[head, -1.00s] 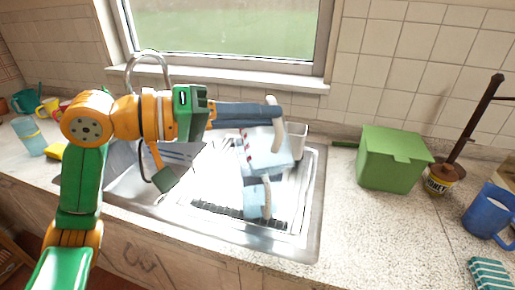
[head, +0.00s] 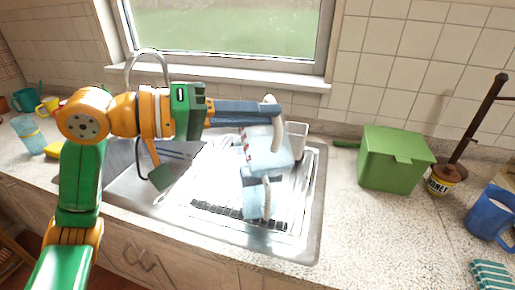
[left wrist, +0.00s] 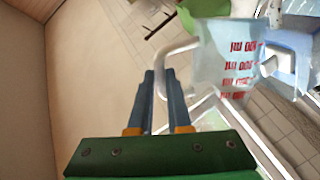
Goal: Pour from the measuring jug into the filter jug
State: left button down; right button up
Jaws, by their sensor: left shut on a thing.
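The measuring jug (head: 262,150) is pale and see-through, with red markings and a white handle. It hangs tilted over the sink area in the head view; its red print shows in the left wrist view (left wrist: 222,62). My left gripper (head: 272,113) is shut on its handle; the two blue fingers (left wrist: 160,85) reach the handle in the wrist view. The filter jug (head: 252,200), light blue with a pale handle, stands just below and partly behind the measuring jug. It also shows in the wrist view (left wrist: 290,60). I cannot tell how much liquid either jug holds.
A green box (head: 393,160), honey jar (head: 440,180) and blue mug (head: 490,213) stand on the right counter. The counter (head: 360,235) before the box is clear. The tap (head: 148,58) is behind my arm.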

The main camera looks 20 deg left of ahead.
pick_arm(q)
jog(key=shift+s, duration=0.1)
jog(key=shift+w, duration=0.25)
pick_arm(e)
jog(key=shift+w, duration=0.25)
pick_arm(q)
jog(key=shift+s+a, duration=0.1)
jog(key=shift+s, duration=0.05)
jog(key=shift+w, duration=0.2)
pick_arm(e)
jog(key=shift+w, duration=0.15)
pick_arm(q)
jog(key=shift+r+n, duration=0.1)
jog(key=shift+n, duration=0.2)
jog(key=shift+w, duration=0.15)
pick_arm(e)
jog(key=shift+w+d, duration=0.1)
jog(key=shift+w, duration=0.1)
pick_arm(q)
jog(key=shift+s+a, duration=0.1)
jog(key=shift+s, duration=0.1)
jog(key=shift+w, duration=0.3)
pick_arm(e)
jog(key=shift+w, duration=0.25)
